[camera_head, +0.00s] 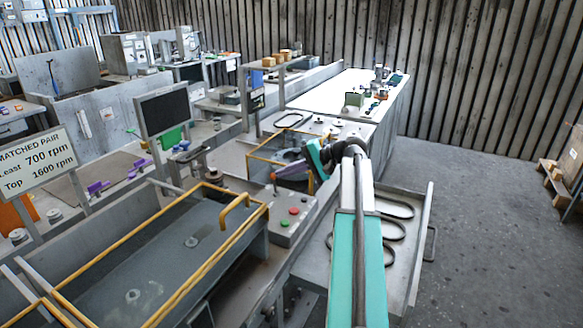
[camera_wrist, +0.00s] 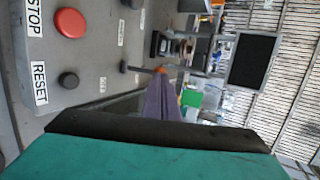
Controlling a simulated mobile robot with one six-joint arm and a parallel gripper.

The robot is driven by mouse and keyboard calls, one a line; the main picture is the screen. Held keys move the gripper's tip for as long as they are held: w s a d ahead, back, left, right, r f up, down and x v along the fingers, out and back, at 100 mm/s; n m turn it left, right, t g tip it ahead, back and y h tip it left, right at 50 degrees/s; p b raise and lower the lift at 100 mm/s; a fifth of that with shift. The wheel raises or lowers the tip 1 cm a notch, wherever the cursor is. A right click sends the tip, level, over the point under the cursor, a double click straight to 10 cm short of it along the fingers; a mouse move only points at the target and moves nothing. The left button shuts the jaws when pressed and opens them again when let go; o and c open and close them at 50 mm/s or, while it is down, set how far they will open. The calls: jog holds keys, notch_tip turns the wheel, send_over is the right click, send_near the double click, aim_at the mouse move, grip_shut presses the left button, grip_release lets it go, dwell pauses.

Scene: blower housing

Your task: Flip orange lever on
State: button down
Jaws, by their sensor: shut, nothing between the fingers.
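The orange lever is a thin dark stem with an orange knob, standing out from the grey control panel. In the wrist view its knob (camera_wrist: 160,69) shows right at the tip of my purple fingers. In the head view the knob (camera_head: 274,177) is just left of my fingertips. My gripper (camera_head: 281,173) is shut and empty, reaching left over the panel; it also shows in the wrist view (camera_wrist: 163,82). The fingertips overlap the knob in the wrist view; I cannot tell whether they touch it. The small labels beside the lever are unreadable.
The control panel (camera_head: 291,226) carries a red button (camera_wrist: 70,22) marked STOP and a black button (camera_wrist: 68,80) marked RESET. A yellow-edged guard (camera_head: 200,290) stands left of it. A drawer (camera_head: 408,265) with belts is open at right. Grey floor (camera_head: 480,220) lies clear beyond.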

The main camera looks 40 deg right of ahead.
jog(key=shift+w+a+r+g+h+p, duration=0.1)
jog(key=shift+w+a+g+h+p, duration=0.25)
jog(key=shift+w+g+p, duration=0.35)
jog(key=shift+w+r, duration=0.1)
jog(key=shift+r, duration=0.05)
jog(key=shift+r+p, duration=0.45)
jog(key=shift+r, duration=0.2)
jog(key=shift+r, duration=0.1)
